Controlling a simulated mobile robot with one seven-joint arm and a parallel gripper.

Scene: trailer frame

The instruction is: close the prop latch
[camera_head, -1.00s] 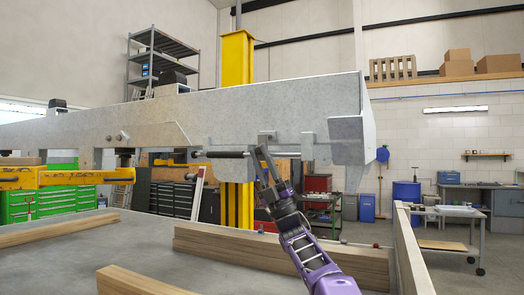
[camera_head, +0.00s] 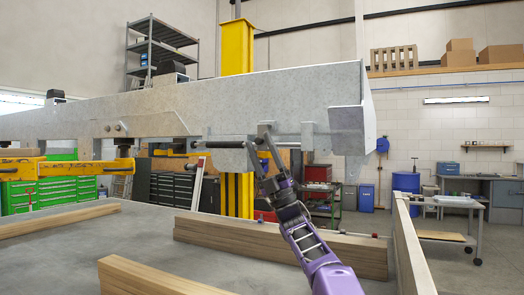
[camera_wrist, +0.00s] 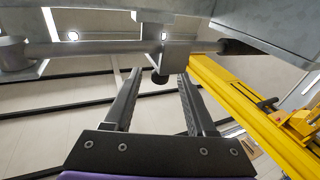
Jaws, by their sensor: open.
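The prop latch shows in the head view as a grey bar (camera_head: 285,139) along the underside of the big grey beam, with a black grip (camera_head: 225,145) at its left end. In the wrist view the bar (camera_wrist: 105,48) runs across the top, with the dark grip (camera_wrist: 232,47) at right. A grey bracket (camera_wrist: 178,54) on it has a short stem with a dark knob (camera_wrist: 160,78) hanging below. My gripper (camera_wrist: 159,76) is open, its fingers on either side of the knob, apparently without contact. In the head view my gripper (camera_head: 260,145) is just below the bar.
The grey beam (camera_head: 270,95) hangs over the latch. Below is a grey deck (camera_head: 120,245) with wooden beams (camera_head: 300,247) lying on it. A yellow post (camera_head: 237,50) stands behind, and a yellow bar (camera_head: 60,170) is at left.

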